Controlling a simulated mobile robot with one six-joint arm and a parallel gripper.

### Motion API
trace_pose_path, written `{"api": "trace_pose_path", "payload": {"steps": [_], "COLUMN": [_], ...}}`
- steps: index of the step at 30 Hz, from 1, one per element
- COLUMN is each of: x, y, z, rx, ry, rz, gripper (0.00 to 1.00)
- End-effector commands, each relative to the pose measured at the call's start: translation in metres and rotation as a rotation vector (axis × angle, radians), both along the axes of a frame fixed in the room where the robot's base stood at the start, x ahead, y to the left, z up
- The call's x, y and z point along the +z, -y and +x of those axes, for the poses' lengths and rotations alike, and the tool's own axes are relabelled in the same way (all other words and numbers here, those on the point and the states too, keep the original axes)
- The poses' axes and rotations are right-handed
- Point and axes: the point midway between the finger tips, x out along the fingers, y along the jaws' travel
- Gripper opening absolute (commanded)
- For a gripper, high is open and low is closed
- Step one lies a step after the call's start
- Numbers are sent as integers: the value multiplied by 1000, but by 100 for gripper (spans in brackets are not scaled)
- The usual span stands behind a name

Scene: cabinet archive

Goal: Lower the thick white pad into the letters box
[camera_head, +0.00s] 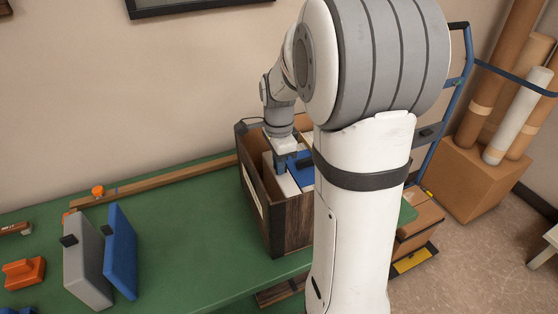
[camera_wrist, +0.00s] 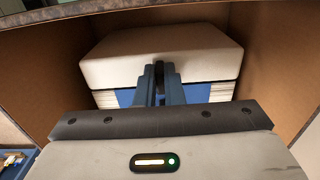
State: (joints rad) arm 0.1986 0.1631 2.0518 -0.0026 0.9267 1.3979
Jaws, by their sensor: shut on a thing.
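The thick white pad (camera_wrist: 115,60) is in the wrist view, between the brown inner walls of the letters box (camera_wrist: 270,50). In the head view the letters box (camera_head: 290,225) is a dark wooden box with a pale label, standing on the green table. The pad (camera_head: 289,184) shows partly inside it. My gripper (camera_wrist: 160,72) is shut on the pad's near edge, and it reaches down into the box in the head view (camera_head: 281,165). Blue covers with white page edges (camera_wrist: 222,92) show below the pad. Whether the pad touches them is unclear.
A blue item (camera_head: 303,170) is in the box beside my gripper, partly hidden by my arm. A grey binder (camera_head: 87,262) and a blue binder (camera_head: 121,250) stand on the table (camera_head: 185,225) at left. A wooden strip (camera_head: 165,180) runs along the back. The table between is clear.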

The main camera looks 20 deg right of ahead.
Motion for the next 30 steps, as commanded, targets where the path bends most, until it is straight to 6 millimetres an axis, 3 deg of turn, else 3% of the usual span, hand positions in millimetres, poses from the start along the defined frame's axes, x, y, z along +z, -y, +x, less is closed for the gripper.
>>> {"api": "trace_pose_path", "payload": {"steps": [1, 2, 10, 30], "x": [-3, -1, -1, 0], "y": [0, 0, 0, -1], "z": [0, 0, 0, 0], "rx": [0, 0, 0, 1], "ry": [0, 0, 0, 0], "rz": [0, 0, 0, 0], "gripper": [0, 10, 33, 30]}}
